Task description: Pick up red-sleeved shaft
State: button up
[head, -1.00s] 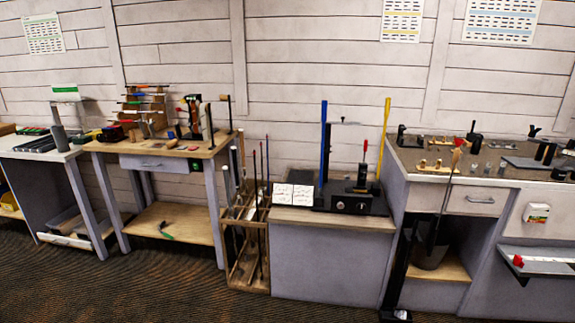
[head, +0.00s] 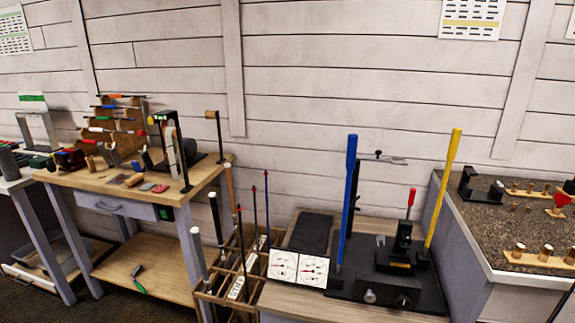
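Several upright shafts stand in a wooden rack (head: 238,290) between the workbench and the grey cabinet. Among them are thin dark shafts with small reddish tips, one at the front (head: 240,235), one in the middle (head: 254,212) and one at the right (head: 267,205). I cannot tell which of these is the red-sleeved shaft; their lower ends are hidden in the rack. Thicker shafts with white, black and tan tops (head: 215,222) stand to their left. My gripper is not in view.
The cabinet right of the rack carries a black machine (head: 390,285) with a red-topped lever (head: 411,200), a blue post (head: 347,200) and a yellow post (head: 443,190). A wooden workbench (head: 150,195) with tools stands left; a stone-topped counter (head: 500,240) stands right.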

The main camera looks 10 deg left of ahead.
aim_at(84, 141)
jog(key=i+u, duration=0.8)
jog(key=i+l+u, duration=0.15)
jog(key=i+u, duration=0.25)
jog(key=i+j+u, duration=0.1)
jog(key=i+u, duration=0.6)
jog(key=i+j+z, duration=0.25)
jog(key=i, duration=0.3)
jog(key=i+j+z, duration=0.25)
jog(key=i, duration=0.3)
jog(key=j, duration=0.1)
